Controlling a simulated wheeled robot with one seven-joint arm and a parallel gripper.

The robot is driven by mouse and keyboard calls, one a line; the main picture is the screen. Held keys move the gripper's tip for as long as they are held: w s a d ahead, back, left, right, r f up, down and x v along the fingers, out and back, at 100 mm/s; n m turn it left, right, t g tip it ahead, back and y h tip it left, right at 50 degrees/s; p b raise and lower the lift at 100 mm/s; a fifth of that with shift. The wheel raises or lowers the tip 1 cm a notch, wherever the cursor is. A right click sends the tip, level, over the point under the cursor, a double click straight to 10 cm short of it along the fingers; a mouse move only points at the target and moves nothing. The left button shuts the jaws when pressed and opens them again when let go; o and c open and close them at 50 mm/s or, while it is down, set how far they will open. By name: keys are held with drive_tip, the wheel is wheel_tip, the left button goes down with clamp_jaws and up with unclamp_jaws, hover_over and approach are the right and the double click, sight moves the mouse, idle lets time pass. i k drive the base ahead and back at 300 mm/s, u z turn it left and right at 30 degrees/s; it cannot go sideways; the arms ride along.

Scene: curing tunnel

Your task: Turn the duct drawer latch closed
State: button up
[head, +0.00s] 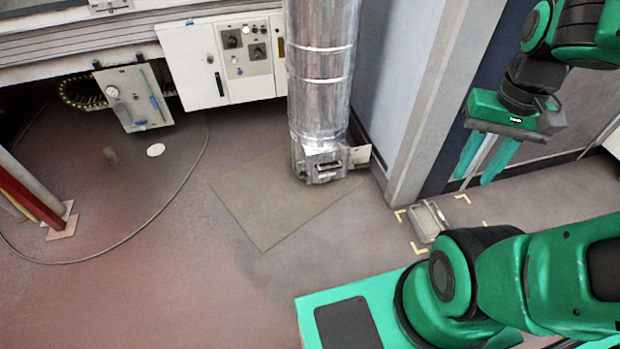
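The silver duct (320,85) stands upright in the middle of the head view, reaching down to the floor. At its foot is a small metal drawer housing (318,165) with a dark slot and a handle-like bar on its front. A small pale plate (359,157) sticks out from the housing's right side. The latch is too small to make out, and I cannot tell its position. My gripper (474,178) hangs at the upper right, well to the right of the duct and touching nothing. Its two green fingers point down and look apart, with pale strips showing between them.
A shallow metal tray (426,222) lies on the floor inside yellow corner marks, right of the duct. A grey post (430,110) stands between duct and gripper. White control cabinets (222,62) are behind left. A cable (110,255) loops across the left floor.

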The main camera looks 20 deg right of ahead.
sight(304, 173)
drive_tip(key=z, duration=0.05)
drive_tip(key=i, duration=1)
drive_tip(key=u, duration=0.05)
